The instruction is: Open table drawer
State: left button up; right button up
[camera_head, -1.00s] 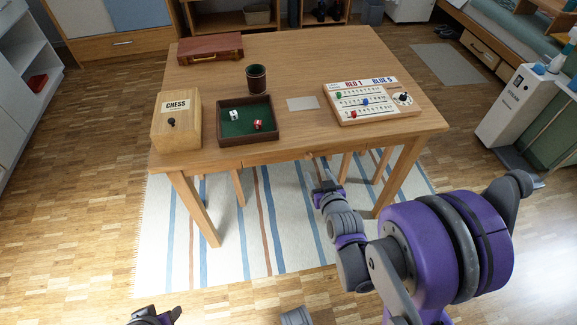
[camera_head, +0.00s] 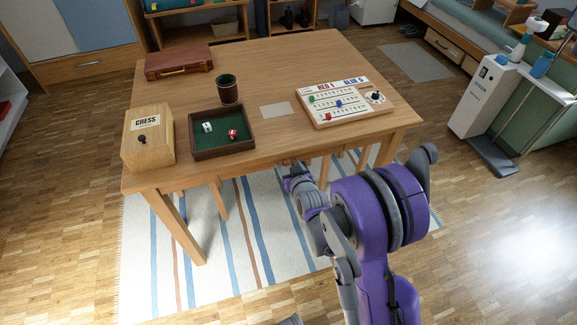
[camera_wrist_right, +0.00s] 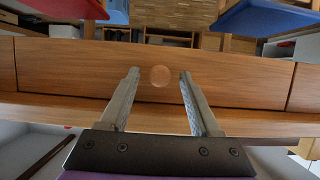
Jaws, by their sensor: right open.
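The wooden table (camera_head: 265,75) stands on a striped rug. Its drawer front (camera_wrist_right: 230,80) fills the middle of the right wrist view, with a round wooden knob (camera_wrist_right: 159,76) on it. My right gripper (camera_wrist_right: 159,74) is open, its two fingers pointing at the drawer front with the knob seen between them. I cannot tell whether the fingers touch the knob. In the head view my right gripper (camera_head: 289,164) is at the table's front edge, small and partly hidden by my wrist. The drawer looks shut. My left gripper is out of view.
On the table are a chess box (camera_head: 148,138), a dice tray (camera_head: 223,132), a dark cup (camera_head: 229,90), a card (camera_head: 276,110), a score board (camera_head: 345,102) and a brown case (camera_head: 180,62). Table legs stand below the front edge. Floor is clear on the left.

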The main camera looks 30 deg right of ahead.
grip_shut()
dwell(1.4)
